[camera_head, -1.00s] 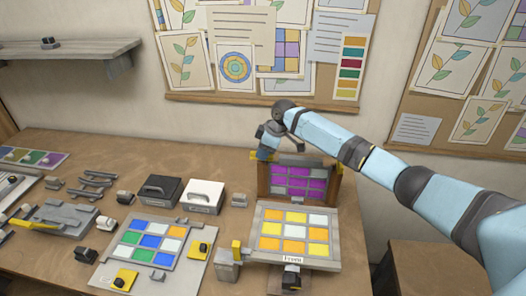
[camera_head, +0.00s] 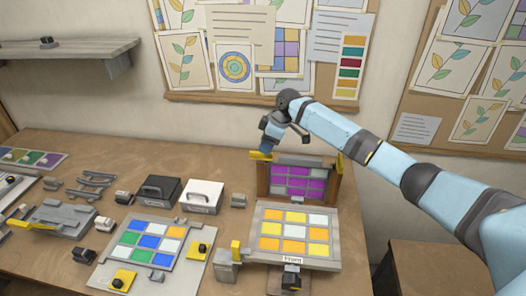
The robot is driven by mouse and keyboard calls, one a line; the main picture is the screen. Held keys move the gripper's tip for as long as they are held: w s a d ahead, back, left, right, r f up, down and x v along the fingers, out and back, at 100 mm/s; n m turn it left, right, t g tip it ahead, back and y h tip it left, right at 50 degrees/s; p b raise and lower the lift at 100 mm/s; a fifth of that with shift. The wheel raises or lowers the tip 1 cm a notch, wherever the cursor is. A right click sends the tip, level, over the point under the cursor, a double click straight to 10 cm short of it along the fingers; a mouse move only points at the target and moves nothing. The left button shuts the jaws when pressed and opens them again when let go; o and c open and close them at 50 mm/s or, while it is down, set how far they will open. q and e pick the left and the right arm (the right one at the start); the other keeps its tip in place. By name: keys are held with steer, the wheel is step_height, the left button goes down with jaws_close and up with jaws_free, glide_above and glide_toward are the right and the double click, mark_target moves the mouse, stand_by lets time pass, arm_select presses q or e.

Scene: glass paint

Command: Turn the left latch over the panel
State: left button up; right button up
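A panel with purple and grey cells (camera_head: 298,182) stands upright in a brown wooden frame (camera_head: 263,181) at the back of the table. A yellow left latch (camera_head: 261,156) lies roughly level at the frame's top left corner. A yellow right latch (camera_head: 340,161) points up at the top right corner. My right gripper (camera_head: 266,149) points down at the left latch, its tips touching it or just above it. The fingers are small and partly hidden, so their opening is unclear. My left gripper is out of view.
A grid of orange, yellow and white cells (camera_head: 295,232) sits in front of the frame. A board with blue, green and white cells (camera_head: 150,241) lies to the left. A black box (camera_head: 158,190) and a white box (camera_head: 202,197) stand behind it.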

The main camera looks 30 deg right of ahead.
steer(key=b+v, duration=0.1)
steer(key=v, duration=0.9)
steer(key=shift+r+b, duration=0.25)
steer(key=shift+b, duration=0.15)
steer(key=shift+d, duration=0.1)
steer(key=shift+s+f, duration=0.1)
